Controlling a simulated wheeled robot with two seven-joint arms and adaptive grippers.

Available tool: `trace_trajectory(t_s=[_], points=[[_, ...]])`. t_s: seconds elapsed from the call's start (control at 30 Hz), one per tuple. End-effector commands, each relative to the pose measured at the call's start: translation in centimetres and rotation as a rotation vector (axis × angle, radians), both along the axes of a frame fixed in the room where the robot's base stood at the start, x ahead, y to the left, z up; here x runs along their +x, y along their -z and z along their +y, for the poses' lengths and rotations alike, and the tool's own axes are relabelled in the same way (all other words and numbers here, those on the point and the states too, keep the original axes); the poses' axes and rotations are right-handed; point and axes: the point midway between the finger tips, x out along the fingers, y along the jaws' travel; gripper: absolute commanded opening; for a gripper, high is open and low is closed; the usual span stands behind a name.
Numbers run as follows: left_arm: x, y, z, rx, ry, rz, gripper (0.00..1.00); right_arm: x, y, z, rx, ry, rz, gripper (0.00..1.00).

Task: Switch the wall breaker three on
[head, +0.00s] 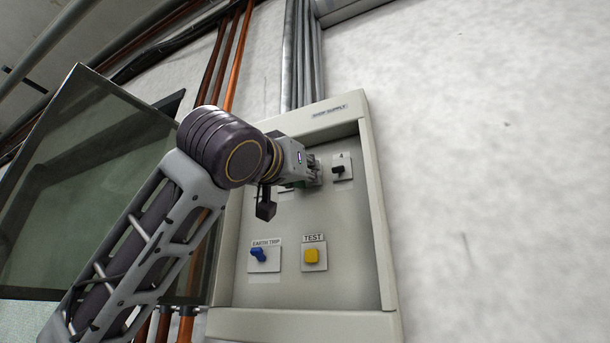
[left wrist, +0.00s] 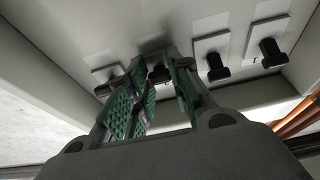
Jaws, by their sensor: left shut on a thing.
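The wall breakers are black levers on pale square plates in a row inside the grey panel box (head: 384,240). In the head view, the breaker labelled 4 (head: 341,169) shows just right of my left gripper (head: 316,172), which hides most of the row. In the left wrist view, breaker three (left wrist: 160,73) is the second lever from the left, and the green-padded fingers of my left gripper (left wrist: 160,95) are on either side of it, shut on it. Breaker four (left wrist: 107,88) is to its left, and two more levers (left wrist: 217,68) are to its right. My right gripper is out of view.
Below the row are a blue earth trip switch (head: 258,255) and a yellow test button (head: 311,256). The panel's glass door (head: 80,180) stands open to the left. Conduits (head: 302,60) run above the box. The wall at right is bare.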

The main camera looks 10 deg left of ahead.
Motion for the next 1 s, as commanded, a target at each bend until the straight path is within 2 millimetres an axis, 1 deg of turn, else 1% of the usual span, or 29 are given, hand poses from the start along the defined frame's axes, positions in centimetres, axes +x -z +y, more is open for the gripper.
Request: trace_trajectory(t_s=[0.5,1.0], points=[[-0.2,-1.0,0.0,0.072,0.001,0.223,0.00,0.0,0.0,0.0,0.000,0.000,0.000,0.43],[-0.3,-1.7,0.0,0.132,0.002,0.403,0.00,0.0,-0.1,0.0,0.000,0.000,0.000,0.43]])
